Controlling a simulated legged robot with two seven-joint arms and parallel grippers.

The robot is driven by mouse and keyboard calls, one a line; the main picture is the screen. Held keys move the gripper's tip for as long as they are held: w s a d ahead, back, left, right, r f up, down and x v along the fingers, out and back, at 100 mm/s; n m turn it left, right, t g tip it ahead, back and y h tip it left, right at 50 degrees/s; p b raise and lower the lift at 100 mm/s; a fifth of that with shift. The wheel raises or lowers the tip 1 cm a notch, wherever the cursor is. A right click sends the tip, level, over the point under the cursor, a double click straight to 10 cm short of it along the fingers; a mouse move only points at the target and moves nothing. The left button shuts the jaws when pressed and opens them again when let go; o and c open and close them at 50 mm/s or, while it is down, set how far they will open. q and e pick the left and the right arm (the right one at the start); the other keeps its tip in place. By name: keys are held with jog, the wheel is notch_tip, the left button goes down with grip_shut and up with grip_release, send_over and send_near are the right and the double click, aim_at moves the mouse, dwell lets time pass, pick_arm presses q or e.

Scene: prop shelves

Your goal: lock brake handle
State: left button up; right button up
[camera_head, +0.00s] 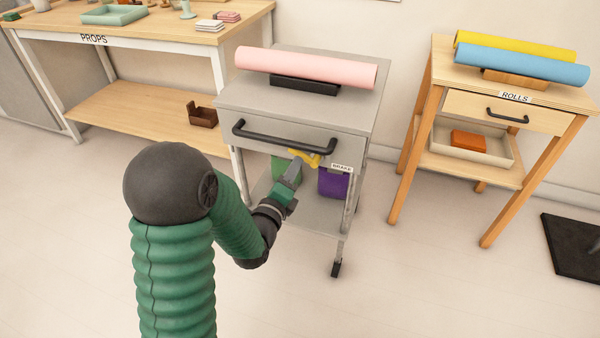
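The brake handle (309,158) is a small yellow piece under the front of the grey cart (235,95), beside a label reading BRAKE (341,168). My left gripper (294,170) reaches up to it from the lower left, with its grey fingers at or very near the yellow piece. The fingers overlap in this view, so I cannot tell whether they are open, shut or touching it. Part of the handle is hidden behind the fingers. My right gripper is not in view.
The cart carries a pink roll (305,68) on top, a black push bar (283,138) in front, and green (287,168) and purple (333,183) bins below. A props table (150,30) stands left, a rolls table (447,75) right. Floor in front is clear.

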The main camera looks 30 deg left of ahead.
aim_at(304, 154)
pick_arm(q)
jog(key=shift+r+p+x, duration=0.2)
jog(key=shift+p+x, duration=0.6)
jog(key=shift+x, duration=0.35)
jog(key=x, duration=0.3)
jog(key=shift+w+a+f, duration=0.1)
jog(key=shift+w+f, duration=0.1)
jog(key=shift+f, duration=0.05)
grip_shut()
jog(key=shift+f, duration=0.1)
